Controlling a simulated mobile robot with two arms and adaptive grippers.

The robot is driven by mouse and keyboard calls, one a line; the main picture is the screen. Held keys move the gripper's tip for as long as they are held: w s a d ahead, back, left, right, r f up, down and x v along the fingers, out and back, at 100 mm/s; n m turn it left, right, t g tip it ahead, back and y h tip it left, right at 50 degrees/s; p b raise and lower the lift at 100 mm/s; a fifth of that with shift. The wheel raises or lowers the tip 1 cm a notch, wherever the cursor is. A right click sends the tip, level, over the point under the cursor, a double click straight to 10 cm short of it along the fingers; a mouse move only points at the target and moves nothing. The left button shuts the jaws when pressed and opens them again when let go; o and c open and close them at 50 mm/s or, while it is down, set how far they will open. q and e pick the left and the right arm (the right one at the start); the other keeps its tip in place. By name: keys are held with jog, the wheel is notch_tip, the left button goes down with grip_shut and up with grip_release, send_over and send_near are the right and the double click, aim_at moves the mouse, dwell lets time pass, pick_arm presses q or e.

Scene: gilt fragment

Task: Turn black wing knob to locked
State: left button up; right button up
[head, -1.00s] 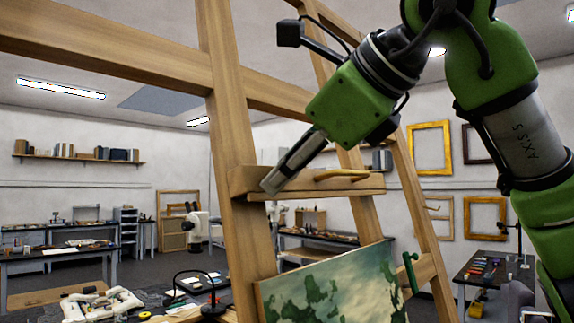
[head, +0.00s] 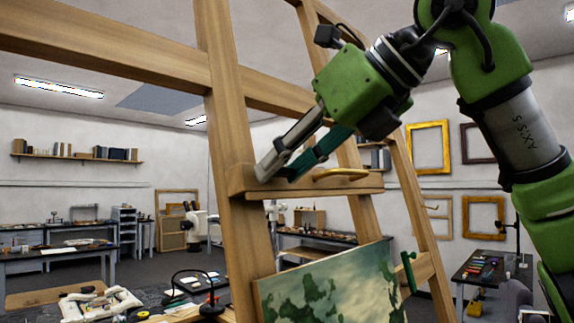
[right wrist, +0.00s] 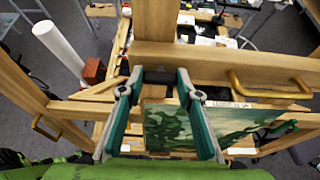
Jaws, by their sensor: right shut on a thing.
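The black wing knob (right wrist: 160,76) shows in the right wrist view as a dark piece between my fingertips, against the wooden crossbar (right wrist: 215,70). My right gripper (right wrist: 156,82) is shut on it, one finger at each end. In the head view my right gripper (head: 276,174) reaches down from the upper right to the wooden block (head: 240,183) on the easel, its two fingers seen apart; the knob is mostly hidden there. A small pale label (right wrist: 228,104) lies right of the fingers, its text too small to read. My left gripper is not in view.
A brass handle (head: 341,174) sits on the same crossbar, close to the right of my fingers. The easel upright (head: 228,120) stands left of them. A green landscape painting (head: 325,287) rests below. Benches (head: 60,257) stand farther back.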

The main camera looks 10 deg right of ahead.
dwell(0.4)
jog(key=o, duration=1.1)
jog(key=shift+o, duration=0.2)
jog(key=v, duration=1.2)
jog(key=shift+f, duration=0.1)
